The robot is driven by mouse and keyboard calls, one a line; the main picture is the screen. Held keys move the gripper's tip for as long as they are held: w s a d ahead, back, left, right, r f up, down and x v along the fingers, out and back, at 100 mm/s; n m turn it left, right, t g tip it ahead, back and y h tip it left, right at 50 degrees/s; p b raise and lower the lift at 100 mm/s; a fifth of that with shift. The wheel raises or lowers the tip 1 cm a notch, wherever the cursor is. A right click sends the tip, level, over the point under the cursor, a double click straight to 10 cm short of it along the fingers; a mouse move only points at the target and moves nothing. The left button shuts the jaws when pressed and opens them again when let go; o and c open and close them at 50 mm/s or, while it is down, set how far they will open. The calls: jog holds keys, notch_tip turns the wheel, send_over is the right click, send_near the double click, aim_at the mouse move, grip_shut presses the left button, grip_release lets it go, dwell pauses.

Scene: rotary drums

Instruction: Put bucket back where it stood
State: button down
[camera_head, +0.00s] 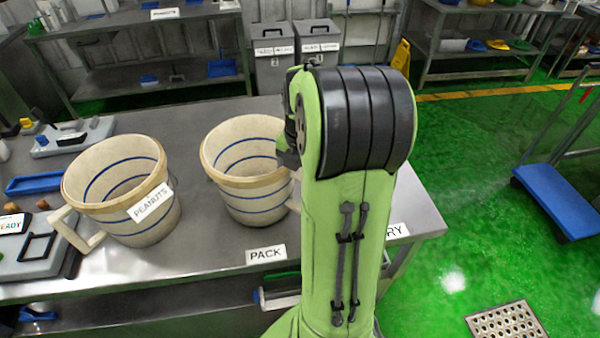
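Two cream buckets with blue bands stand upright on the steel table (200,262). The left bucket (112,200) carries a "PEANUTS" label and has a pale handle at its lower left. The second bucket (243,185), in the middle, shows no label; my arm hides its right edge. Both look empty inside. A "PACK" label (265,255) lies on the table in front of the middle bucket. Dark parts of my gripper (287,152) show beside that bucket's right rim. The fingers are hidden by my arm, so I cannot tell whether they touch it.
A second table label (397,231), ending in "RY", is partly behind my arm. A scale (75,138) and blue tray (35,183) stand at the table's left. Two grey bins (273,55) stand behind. A blue trolley (560,200) is at the right on open green floor.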

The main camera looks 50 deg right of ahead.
jog(key=shift+f, duration=0.3)
grip_release()
dwell(0.3)
jog(key=r+p, duration=0.7)
jog(key=r, duration=0.2)
jog(key=shift+s+r, duration=0.1)
jog(key=shift+s, duration=0.1)
dwell(0.4)
jog(key=s+a+r+m+t+h, duration=0.1)
jog(key=a+r+m, duration=0.2)
jog(key=a+m, duration=0.3)
jog(key=s+a+r+m+t, duration=0.1)
jog(key=a+r+m, duration=0.2)
jog(key=a, duration=0.4)
jog(key=s+a+m+t+y, duration=0.1)
jog(key=s+a+m+t, duration=0.2)
jog(key=s+a+m, duration=0.4)
jog(key=a+r+m, duration=0.1)
jog(key=a+m, duration=0.1)
jog(key=m, duration=0.2)
jog(key=shift+s+a+m, duration=0.25)
jog(key=shift+m, duration=0.05)
